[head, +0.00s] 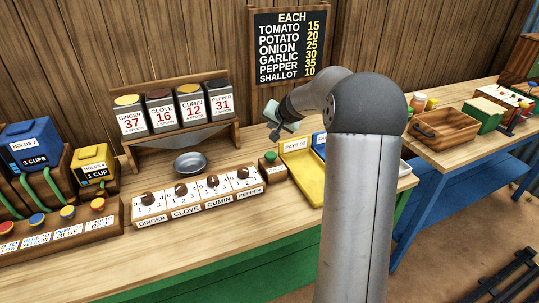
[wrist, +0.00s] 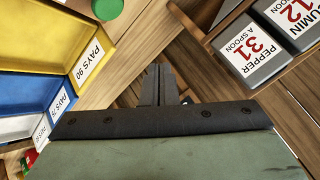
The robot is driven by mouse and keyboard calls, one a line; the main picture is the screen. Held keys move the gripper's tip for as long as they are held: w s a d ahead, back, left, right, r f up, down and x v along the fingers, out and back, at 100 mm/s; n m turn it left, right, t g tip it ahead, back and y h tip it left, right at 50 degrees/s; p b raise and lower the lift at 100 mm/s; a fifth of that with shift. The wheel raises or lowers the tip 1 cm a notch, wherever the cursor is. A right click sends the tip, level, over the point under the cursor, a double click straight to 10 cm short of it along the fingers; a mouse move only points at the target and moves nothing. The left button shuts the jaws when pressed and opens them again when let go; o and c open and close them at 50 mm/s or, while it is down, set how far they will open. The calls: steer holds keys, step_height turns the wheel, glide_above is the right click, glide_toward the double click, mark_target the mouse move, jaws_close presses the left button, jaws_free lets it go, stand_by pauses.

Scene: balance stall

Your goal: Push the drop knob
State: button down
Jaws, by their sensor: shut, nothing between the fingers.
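A small wooden block with a green knob (head: 270,156) on top stands at the right end of the dial board. Its front label is too small to read, so I cannot tell if it is the drop knob. The green knob also shows at the top edge of the wrist view (wrist: 107,8), partly cut off. My gripper (head: 275,125) is above and behind the block in the head view, apart from it. In the wrist view, my gripper's fingers (wrist: 158,72) are together and empty, to the right of and below the green knob.
A spice rack (head: 185,138) with several labelled boxes stands left of my gripper, with a metal bowl (head: 191,163) below it. The dial board (head: 197,205) has several brown knobs. A yellow tray (head: 300,178) lies right of the green-knob block. A price board (head: 290,46) hangs behind.

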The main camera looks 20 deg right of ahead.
steer(key=b, duration=0.6)
glide_above(269, 153)
steer(key=s, duration=0.2)
step_height(269, 153, down, 8)
steer(key=shift+d+r, duration=0.15)
steer(key=shift+f+b, duration=0.45)
steer(key=shift+f, duration=0.15)
steer(key=shift+f, duration=0.15)
stand_by(1.0)
steer(key=shift+f+b, duration=0.3)
steer(key=shift+b, duration=0.4)
steer(key=shift+f+b, duration=0.8)
steer(key=shift+b, duration=0.05)
stand_by(0.6)
steer(key=shift+r, duration=0.1)
steer(key=shift+r+p, duration=0.75)
steer(key=shift+r, duration=0.45)
steer(key=shift+r, duration=0.1)
